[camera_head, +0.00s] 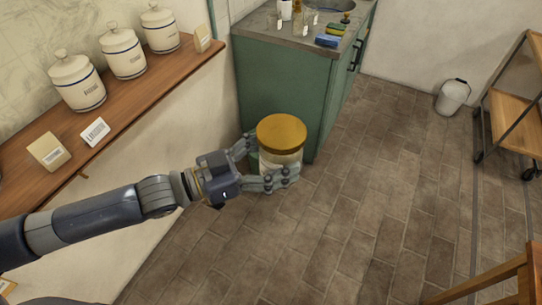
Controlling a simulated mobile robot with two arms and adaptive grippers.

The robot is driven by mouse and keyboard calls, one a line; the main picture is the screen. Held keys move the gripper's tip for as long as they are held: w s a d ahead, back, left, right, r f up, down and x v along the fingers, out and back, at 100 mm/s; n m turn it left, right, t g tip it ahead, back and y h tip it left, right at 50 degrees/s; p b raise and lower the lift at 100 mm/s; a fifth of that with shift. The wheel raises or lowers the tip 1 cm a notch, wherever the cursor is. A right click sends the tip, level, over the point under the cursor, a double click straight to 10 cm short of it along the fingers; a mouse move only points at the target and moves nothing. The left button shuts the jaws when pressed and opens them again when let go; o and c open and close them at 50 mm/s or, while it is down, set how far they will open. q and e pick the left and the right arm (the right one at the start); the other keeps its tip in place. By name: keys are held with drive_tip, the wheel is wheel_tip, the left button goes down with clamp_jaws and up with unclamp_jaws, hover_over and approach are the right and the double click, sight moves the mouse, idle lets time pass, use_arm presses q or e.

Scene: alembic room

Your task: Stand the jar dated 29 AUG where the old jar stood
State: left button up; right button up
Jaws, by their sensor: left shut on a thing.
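My left gripper (267,165) is shut on a glass jar (283,158) with a wide golden-yellow lid. The jar is upright, held in the air over the floor in front of the green cabinet. Its contents look pale, and no date can be read on it from here. The wooden shelf (150,93) runs along the wall at the left. It carries several white lidded canisters, one of them nearest (77,82), and small cards. A bare stretch of shelf lies at its front edge. My right gripper is out of view.
A green cabinet (275,92) with a grey worktop stands behind the jar, with bottles and sponges on top. A white bucket (453,97) and a wooden-shelved trolley (520,118) stand at the right. The tiled floor between is clear. A wooden furniture edge (490,282) shows at lower right.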

use_arm(q)
drive_tip(key=shift+w+r+m+g+h, duration=0.15)
drive_tip(key=shift+m+g+h, duration=0.15)
drive_tip(key=shift+m+g, duration=0.15)
drive_tip(key=shift+s+a+m+g+h, duration=0.15)
drive_tip(key=shift+a+m+g+h, duration=0.15)
drive_tip(key=shift+a+m+g, duration=0.45)
drive_tip(key=shift+s+a+m+g+h, duration=0.15)
drive_tip(key=shift+m+g+h, duration=0.2)
drive_tip(key=shift+g, duration=0.75)
drive_tip(key=shift+s+a+m+g, duration=0.1)
drive_tip(key=shift+a+m+g, duration=0.15)
drive_tip(key=shift+m+g, duration=0.3)
drive_tip(key=shift+s+a+m+g, duration=0.1)
drive_tip(key=shift+a+m+g, duration=0.2)
drive_tip(key=shift+g, duration=0.45)
